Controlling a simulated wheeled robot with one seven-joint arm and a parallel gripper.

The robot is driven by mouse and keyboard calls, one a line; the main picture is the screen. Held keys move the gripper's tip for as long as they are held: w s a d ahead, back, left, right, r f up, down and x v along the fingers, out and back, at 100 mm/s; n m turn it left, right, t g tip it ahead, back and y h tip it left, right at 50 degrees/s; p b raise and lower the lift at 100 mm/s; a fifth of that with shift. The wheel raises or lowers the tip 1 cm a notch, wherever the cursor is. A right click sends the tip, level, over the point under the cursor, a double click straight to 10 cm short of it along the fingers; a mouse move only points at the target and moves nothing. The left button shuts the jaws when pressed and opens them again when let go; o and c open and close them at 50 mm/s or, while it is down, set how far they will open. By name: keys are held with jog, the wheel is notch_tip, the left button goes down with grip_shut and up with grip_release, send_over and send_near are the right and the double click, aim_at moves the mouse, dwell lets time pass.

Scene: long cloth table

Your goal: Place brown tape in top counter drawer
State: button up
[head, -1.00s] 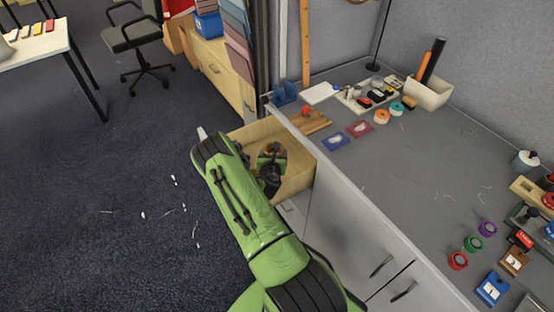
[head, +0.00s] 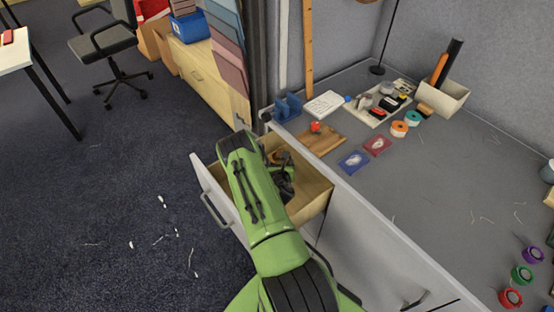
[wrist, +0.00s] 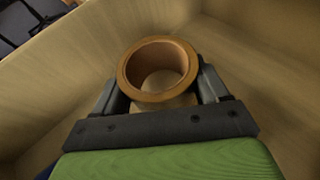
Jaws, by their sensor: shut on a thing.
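The brown tape (wrist: 158,68) is a ring held between the two fingers of my gripper (wrist: 158,88) in the wrist view. My gripper is shut on it, inside or just over the open drawer, with wooden walls around it. In the head view the open top counter drawer (head: 318,196) juts out from the counter's left end, and my green arm reaches across it. My gripper (head: 285,172) shows dark within the drawer outline. The tape is mostly hidden there behind my arm. Whether the tape touches the drawer floor I cannot tell.
The grey counter top (head: 420,180) holds a wooden board (head: 320,140), blue and red packets, tape rolls (head: 398,129) and a cream bin (head: 443,98). The drawer's front panel and handle (head: 216,209) stand out at the left. A chair (head: 105,45) is farther back.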

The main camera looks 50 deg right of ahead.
jog(key=shift+s+r, duration=0.2)
jog(key=shift+s, duration=0.15)
jog(key=shift+w+f+b, duration=0.15)
jog(key=shift+f+b, duration=0.2)
jog(key=shift+f, duration=0.3)
jog(key=shift+f+b, duration=0.1)
jog(key=shift+b, duration=0.25)
jog(key=o, duration=1.1)
